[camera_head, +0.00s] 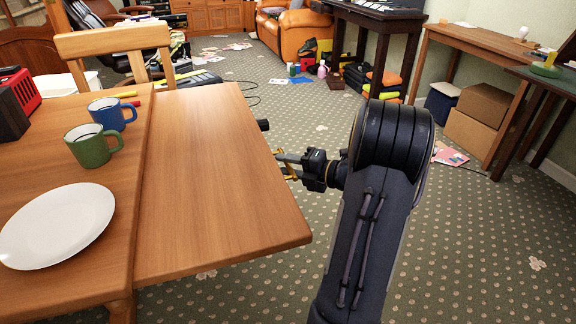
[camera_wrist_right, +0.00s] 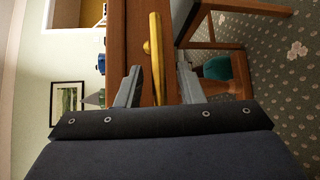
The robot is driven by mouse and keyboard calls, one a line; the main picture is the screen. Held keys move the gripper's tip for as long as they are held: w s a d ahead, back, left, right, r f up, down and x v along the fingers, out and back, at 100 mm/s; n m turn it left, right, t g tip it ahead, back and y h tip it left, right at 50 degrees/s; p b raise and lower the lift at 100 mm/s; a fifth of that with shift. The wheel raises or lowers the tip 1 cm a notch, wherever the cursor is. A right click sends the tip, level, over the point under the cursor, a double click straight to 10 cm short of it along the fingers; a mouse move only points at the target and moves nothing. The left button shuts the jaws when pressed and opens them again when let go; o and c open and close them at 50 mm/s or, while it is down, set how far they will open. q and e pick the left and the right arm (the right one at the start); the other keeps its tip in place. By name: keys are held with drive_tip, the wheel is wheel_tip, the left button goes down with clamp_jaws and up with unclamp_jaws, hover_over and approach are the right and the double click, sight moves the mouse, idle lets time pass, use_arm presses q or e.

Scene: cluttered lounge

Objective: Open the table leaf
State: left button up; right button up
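The wooden table (camera_head: 20,282) is at the left in the head view. Its leaf (camera_head: 205,165) lies level with the tabletop, to the right of a seam. My right gripper (camera_head: 281,158) is at the leaf's right edge. In the right wrist view the two grey fingers of this gripper (camera_wrist_right: 158,72) are apart. A yellow, brass-like bar handle (camera_wrist_right: 155,55) on the brown wood lies between them in the picture, with gaps on both sides. I cannot tell how deep the handle sits between the fingers. My left gripper is out of view.
On the table are a white plate (camera_head: 58,226), a green mug (camera_head: 91,146), a blue mug (camera_head: 111,114) and a red box (camera_head: 20,90). A wooden chair (camera_head: 115,42) stands behind. Cardboard boxes (camera_head: 478,118) sit under the right desk.

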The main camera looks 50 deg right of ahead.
drive_tip(key=p+v, duration=0.1)
drive_tip(key=v, duration=0.6)
drive_tip(key=shift+s+p, duration=0.35)
drive_tip(key=shift+d+r, duration=0.1)
